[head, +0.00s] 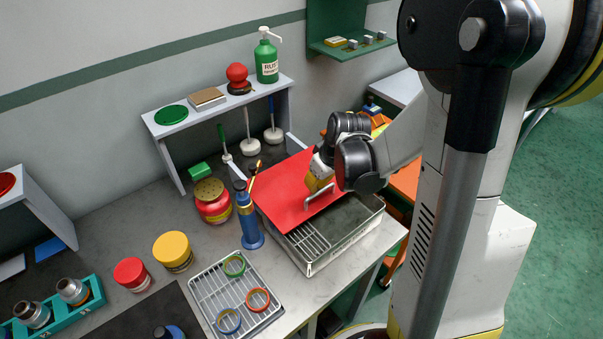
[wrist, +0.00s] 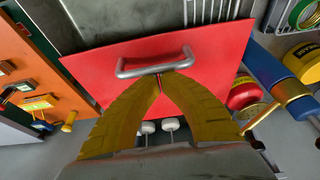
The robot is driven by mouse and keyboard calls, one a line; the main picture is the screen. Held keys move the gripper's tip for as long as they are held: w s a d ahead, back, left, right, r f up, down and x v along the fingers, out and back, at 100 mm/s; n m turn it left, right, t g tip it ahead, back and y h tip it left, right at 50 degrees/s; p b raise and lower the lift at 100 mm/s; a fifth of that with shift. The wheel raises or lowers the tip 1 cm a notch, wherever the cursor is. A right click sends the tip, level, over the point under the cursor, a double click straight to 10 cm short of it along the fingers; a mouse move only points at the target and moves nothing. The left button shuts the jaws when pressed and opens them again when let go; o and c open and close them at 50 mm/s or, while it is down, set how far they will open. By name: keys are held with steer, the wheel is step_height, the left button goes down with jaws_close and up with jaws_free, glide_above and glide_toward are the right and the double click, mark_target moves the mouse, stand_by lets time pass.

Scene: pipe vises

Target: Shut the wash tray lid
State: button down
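The wash tray (head: 345,240) is a metal tray on the bench, with a wire rack (head: 307,242) showing inside. Its red lid (head: 275,190) stands partly open, tilted up over the back of the tray, so the front of the tray is uncovered. A grey metal bar handle (head: 319,194) is near the lid's front edge. The lid (wrist: 225,50) and handle (wrist: 130,70) also show in the wrist view. My gripper (head: 319,184) is at the handle. In the wrist view its yellow fingertips (wrist: 161,78) are together right beside the bar; contact is unclear.
A blue bottle-like tool (head: 247,222) and a red jar (head: 212,202) stand close left of the tray. A wire rack with coloured rings (head: 235,295) lies in front. A shelf (head: 215,112) stands behind. An orange cart (head: 405,180) is at the right.

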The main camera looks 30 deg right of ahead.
steer(key=s+d, duration=0.2)
steer(key=s, duration=0.8)
steer(key=shift+s, duration=0.15)
step_height(320, 180, up, 10)
steer(key=p, duration=0.4)
steer(key=s+a+m+t+b, duration=0.2)
steer(key=a+t+b, duration=0.1)
steer(key=a+b, duration=0.7)
steer(key=a, duration=0.4)
steer(key=shift+s+a+f+h, duration=0.2)
steer(key=shift+s+a+h, duration=0.05)
steer(key=shift+a+h, duration=0.15)
